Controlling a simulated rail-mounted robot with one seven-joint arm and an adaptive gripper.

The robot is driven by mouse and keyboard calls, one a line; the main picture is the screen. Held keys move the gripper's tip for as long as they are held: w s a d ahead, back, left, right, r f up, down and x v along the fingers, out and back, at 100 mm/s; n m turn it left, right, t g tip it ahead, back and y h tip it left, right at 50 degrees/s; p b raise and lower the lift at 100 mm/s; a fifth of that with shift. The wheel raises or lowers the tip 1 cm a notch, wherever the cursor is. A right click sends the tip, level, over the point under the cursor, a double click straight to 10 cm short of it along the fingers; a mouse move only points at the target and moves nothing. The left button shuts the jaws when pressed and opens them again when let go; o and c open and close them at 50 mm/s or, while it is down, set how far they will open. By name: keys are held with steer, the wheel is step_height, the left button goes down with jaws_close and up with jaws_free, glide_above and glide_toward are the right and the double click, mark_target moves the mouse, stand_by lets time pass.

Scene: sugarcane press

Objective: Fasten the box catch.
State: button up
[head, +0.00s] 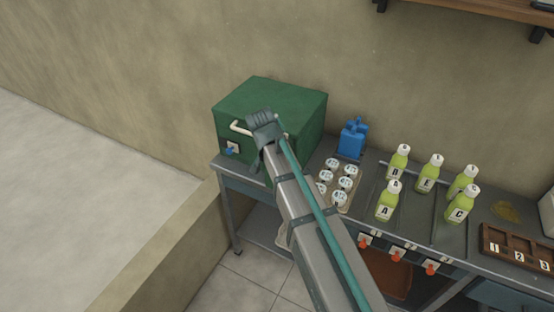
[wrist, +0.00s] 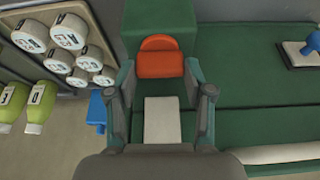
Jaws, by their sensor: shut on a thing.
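The green box (head: 290,100) stands at the left end of the metal bench, its lid lying down on it. Its front shows close up in the wrist view (wrist: 250,75). My gripper (head: 264,128) is at the right part of the box front. In the wrist view my gripper (wrist: 160,72) is shut on an orange catch tab (wrist: 160,58), one finger on each side. A white plate (wrist: 163,120) lies between the fingers, in line with the tab. A blue catch (head: 229,150) sits at the left of the box front, also in the wrist view (wrist: 309,43). My arm hides the orange tab in the head view.
A white handle (head: 242,129) crosses the box front. Right of the box are a tray of white-capped jars (head: 338,183), a blue jug (head: 352,138) and several yellow-green bottles (head: 429,173). Orange knobs (head: 396,254) line the bench front. Floor at left is clear.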

steer(key=o, duration=1.2)
steer(key=shift+c, duration=0.2)
steer(key=v, duration=1.2)
steer(key=shift+w, duration=0.1)
